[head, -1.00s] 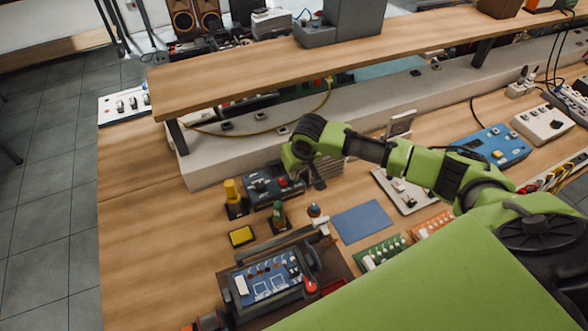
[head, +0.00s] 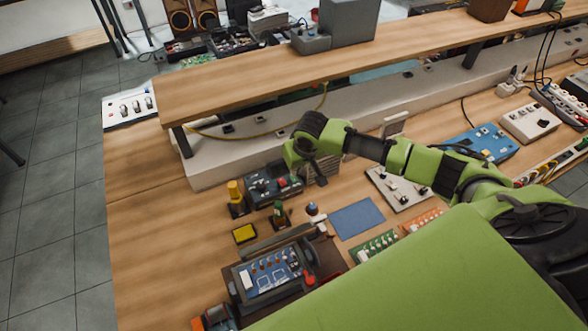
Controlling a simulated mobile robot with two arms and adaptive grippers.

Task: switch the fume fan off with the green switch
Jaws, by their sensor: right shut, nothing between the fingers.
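A small upright switch with a green body (head: 279,213) stands on a dark base on the wooden bench, left of centre. A dark blue-grey box (head: 262,190) with a red button and small knobs sits just behind it. A beige slatted unit (head: 329,168) shows partly behind my right gripper; I cannot tell whether it is the fume fan. My right gripper (head: 321,180) is shut and empty, pointing down to the right of the dark box, behind and to the right of the green switch. It appears apart from the switch. My left gripper is out of view.
A yellow-topped post (head: 235,193), a yellow pad (head: 244,234) and a blue-topped knob (head: 312,209) stand near the switch. A blue mat (head: 356,219) lies to the right. A raised shelf (head: 340,65) overhangs behind.

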